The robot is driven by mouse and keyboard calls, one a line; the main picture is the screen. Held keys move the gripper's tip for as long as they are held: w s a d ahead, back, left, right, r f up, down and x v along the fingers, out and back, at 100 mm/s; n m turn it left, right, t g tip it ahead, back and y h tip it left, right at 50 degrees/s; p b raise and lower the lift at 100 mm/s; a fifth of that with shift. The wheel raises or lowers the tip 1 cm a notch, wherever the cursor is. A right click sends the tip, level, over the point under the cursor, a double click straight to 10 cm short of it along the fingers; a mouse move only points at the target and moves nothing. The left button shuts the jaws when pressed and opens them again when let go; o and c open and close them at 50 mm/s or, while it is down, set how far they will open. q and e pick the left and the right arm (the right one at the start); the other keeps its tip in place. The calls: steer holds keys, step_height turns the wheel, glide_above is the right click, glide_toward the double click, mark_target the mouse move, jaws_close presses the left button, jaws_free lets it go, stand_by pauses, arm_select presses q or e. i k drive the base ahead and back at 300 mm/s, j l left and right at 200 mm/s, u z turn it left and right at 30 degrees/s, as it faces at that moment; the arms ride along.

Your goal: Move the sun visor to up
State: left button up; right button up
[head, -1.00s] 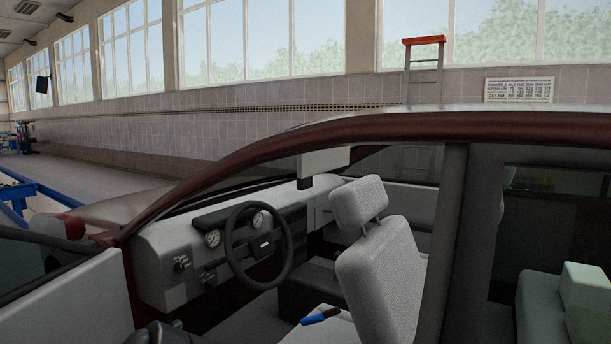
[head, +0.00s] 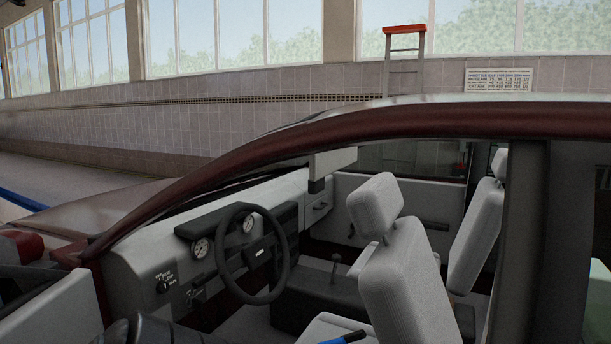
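The sun visor (head: 336,162) appears as a flat pale panel below the front edge of the car roof. It hangs down at the top of the windscreen opening, above the passenger side of the dashboard. A small dark piece (head: 316,184) shows at its lower left corner; I cannot tell what it is. Neither of my grippers can be made out in the head view. A dark shape (head: 150,331) at the bottom left edge is cut off, and I cannot tell what it is. Nothing is seen touching the visor.
The dark red roof rail (head: 330,128) and door pillar (head: 518,230) frame the side opening. Inside are the steering wheel (head: 251,253), dashboard (head: 140,263) and grey front seat (head: 408,285). A blue-handled item (head: 345,338) lies at the seat. A pale door panel (head: 55,315) stands at lower left.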

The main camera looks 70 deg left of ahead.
mark_target(322, 164)
steer(key=k+j, duration=0.1)
steer(key=j, duration=0.3)
steer(key=k+j, duration=0.1)
steer(key=j, duration=0.35)
steer(key=k+j, duration=0.1)
steer(key=j, duration=0.3)
steer(key=k+j, duration=0.1)
steer(key=j, duration=0.3)
